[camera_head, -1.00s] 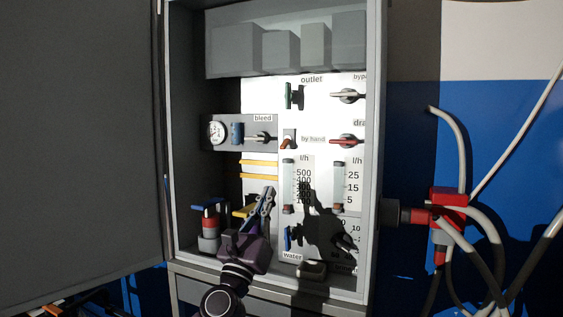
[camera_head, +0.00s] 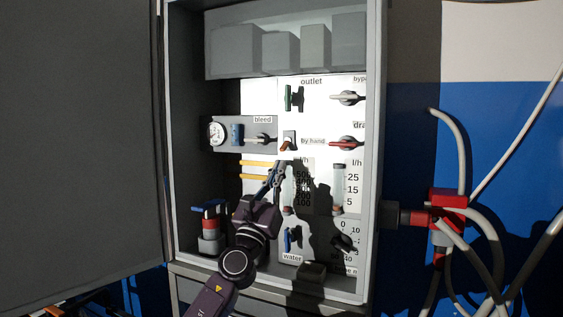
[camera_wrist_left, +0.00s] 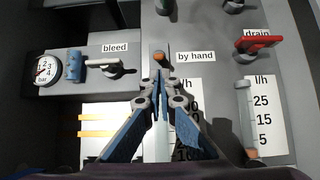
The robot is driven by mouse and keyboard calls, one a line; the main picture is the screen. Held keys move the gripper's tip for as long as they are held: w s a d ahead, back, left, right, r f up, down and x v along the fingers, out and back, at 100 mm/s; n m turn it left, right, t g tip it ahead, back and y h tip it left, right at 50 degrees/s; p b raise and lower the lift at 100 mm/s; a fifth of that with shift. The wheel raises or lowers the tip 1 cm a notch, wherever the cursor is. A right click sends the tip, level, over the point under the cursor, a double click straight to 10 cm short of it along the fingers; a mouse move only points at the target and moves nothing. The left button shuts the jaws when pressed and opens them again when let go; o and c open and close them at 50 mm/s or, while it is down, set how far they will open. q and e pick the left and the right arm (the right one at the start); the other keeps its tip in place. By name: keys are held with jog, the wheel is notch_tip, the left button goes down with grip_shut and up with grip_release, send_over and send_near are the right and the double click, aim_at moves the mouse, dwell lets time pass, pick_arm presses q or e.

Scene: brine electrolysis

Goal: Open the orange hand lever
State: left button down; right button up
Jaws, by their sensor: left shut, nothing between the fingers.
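The orange hand lever (camera_head: 287,145) is small and sits beside the "by hand" label on the white panel inside the open cabinet. In the left wrist view the lever (camera_wrist_left: 160,59) shows just beyond my fingertips. My left gripper (camera_head: 280,165) is shut and empty, pointing up at the lever from just below. Its fingertips (camera_wrist_left: 159,75) meet in the left wrist view. I cannot tell whether they touch the lever. The lower part of the lever is partly hidden by the fingertips in the wrist view. My right gripper is not in view.
The red drain lever (camera_head: 346,141) is to the right and the green outlet lever (camera_head: 293,97) above. The bleed valve (camera_head: 262,138) and gauge (camera_head: 216,132) are on the left. Flow tubes (camera_head: 339,188) stand below. The cabinet door (camera_head: 80,140) is open at left.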

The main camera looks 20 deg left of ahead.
aim_at(283, 151)
pick_arm(q)
jog(key=shift+x, duration=1.4)
jog(key=shift+s+r+p, duration=0.3)
jog(key=shift+p, duration=0.15)
jog(key=shift+s+r+p, duration=0.15)
jog(key=shift+r+p, duration=0.2)
jog(key=shift+p, duration=0.1)
jog(key=s+r+p, duration=0.1)
jog(key=r+p, duration=0.1)
jog(key=p, duration=0.1)
jog(key=shift+s+r, duration=0.15)
jog(key=shift+a, duration=0.15)
